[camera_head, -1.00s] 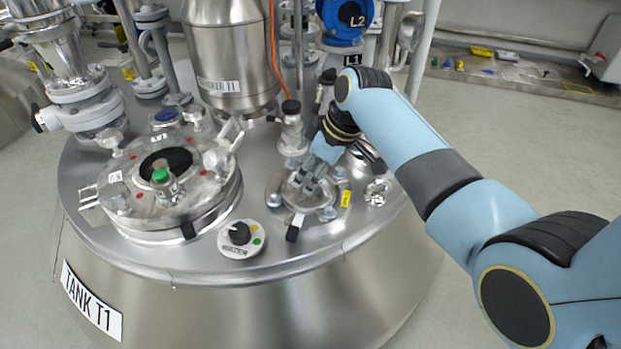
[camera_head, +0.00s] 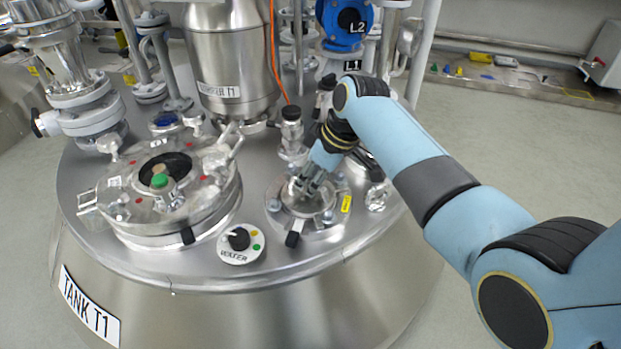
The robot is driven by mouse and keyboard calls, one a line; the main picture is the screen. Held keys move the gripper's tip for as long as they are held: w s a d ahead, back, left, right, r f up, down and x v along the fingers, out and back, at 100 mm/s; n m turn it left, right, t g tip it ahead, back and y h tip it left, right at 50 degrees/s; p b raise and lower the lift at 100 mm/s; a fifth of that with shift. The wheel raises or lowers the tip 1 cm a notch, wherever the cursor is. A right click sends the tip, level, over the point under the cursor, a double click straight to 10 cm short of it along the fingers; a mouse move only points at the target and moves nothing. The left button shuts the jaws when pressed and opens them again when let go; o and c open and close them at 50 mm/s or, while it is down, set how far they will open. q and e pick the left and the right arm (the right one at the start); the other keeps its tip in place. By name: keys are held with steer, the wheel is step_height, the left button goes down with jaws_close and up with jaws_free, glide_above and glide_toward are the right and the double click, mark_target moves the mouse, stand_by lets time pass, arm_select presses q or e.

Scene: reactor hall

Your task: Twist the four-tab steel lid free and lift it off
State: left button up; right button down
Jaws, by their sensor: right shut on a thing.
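The steel lid (camera_head: 293,209) is a small round cover on its port on the tank top, right of the large hatch. My right gripper (camera_head: 303,190) reaches down onto it from behind and is shut on the lid's raised middle. The fingers hide part of the lid, and I cannot make out each tab or whether a gap has opened below it. My left gripper is not in view.
A large clamped hatch (camera_head: 160,212) stands to the left, with a WATER knob (camera_head: 238,240) between it and the lid. A black-capped valve (camera_head: 291,130) stands just behind the port. A yellow tag (camera_head: 346,204) and a sight glass (camera_head: 376,197) lie to the right.

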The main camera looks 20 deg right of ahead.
steer(key=shift+r+m+p, duration=0.15)
steer(key=shift+m+p, duration=0.15)
steer(key=shift+p, duration=0.15)
steer(key=shift+m+t+h+p, duration=0.3)
steer(key=shift+m+t+p, duration=0.1)
steer(key=shift+m+p, duration=0.7)
steer(key=shift+m, duration=0.3)
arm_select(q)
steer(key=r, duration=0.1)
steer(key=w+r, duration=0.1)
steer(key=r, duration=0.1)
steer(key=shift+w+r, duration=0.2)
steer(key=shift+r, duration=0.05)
arm_select(e)
steer(key=shift+h, duration=0.3)
step_height(320, 180, up, 8)
steer(key=p, duration=0.8)
steer(key=shift+f, duration=0.2)
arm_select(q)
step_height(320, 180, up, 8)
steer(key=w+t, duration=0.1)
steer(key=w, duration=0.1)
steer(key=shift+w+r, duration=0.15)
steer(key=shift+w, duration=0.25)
arm_select(e)
steer(key=shift+f, duration=0.2)
